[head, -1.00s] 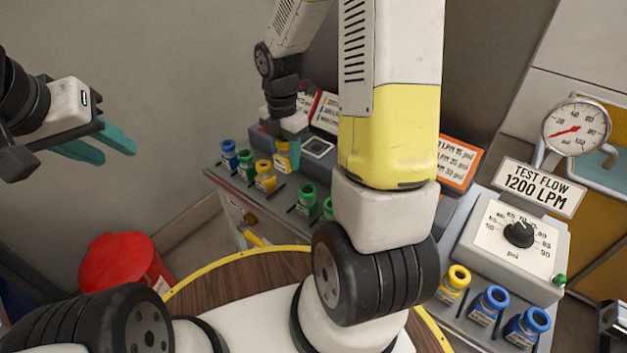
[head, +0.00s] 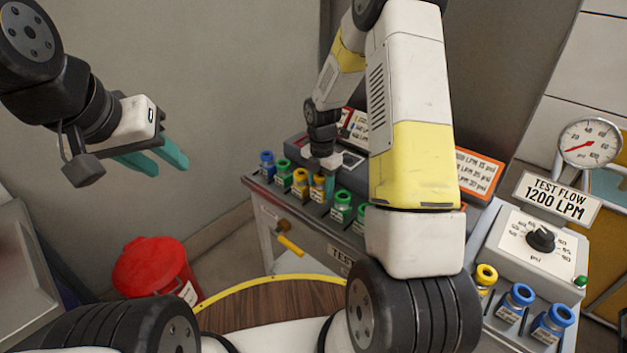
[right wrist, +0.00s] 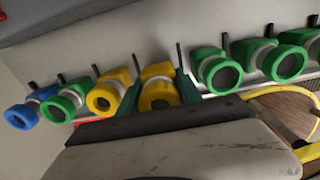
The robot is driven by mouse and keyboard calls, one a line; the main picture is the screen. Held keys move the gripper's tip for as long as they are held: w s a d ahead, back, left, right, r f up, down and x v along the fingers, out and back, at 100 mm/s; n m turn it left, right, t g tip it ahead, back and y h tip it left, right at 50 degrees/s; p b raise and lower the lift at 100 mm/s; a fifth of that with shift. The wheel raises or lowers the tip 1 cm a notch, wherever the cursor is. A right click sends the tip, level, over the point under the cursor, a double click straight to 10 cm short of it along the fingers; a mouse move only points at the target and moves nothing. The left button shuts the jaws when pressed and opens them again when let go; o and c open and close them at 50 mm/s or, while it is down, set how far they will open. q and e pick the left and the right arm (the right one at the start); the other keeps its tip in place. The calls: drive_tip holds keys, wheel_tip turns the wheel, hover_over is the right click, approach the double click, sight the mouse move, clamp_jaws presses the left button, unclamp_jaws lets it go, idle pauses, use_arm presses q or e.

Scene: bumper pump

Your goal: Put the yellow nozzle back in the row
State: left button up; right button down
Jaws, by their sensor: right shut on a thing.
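My right gripper (head: 324,164) is shut on a yellow nozzle (head: 317,190), which sits in line with the row on the grey bench. In the right wrist view the teal fingers stand on both sides of this nozzle (right wrist: 160,94). Another yellow nozzle (right wrist: 104,98) is on its left and a green nozzle (right wrist: 222,72) on its right, with a gap. Whether the held nozzle is fully seated is hidden. My left gripper (head: 168,167) is empty, with its teal fingers apart, in the air at the left.
A blue nozzle (head: 267,164) and a green nozzle (head: 284,174) stand at the row's left end. A red bin (head: 153,268) is on the floor. At the right are a dial box (head: 541,240), a gauge (head: 590,142), another yellow nozzle (head: 486,278) and two blue nozzles.

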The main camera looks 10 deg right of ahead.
sight(321, 195)
drive_tip(key=shift+f, duration=1.45)
drive_tip(key=shift+f, duration=0.1)
drive_tip(key=c, duration=0.8)
unclamp_jaws()
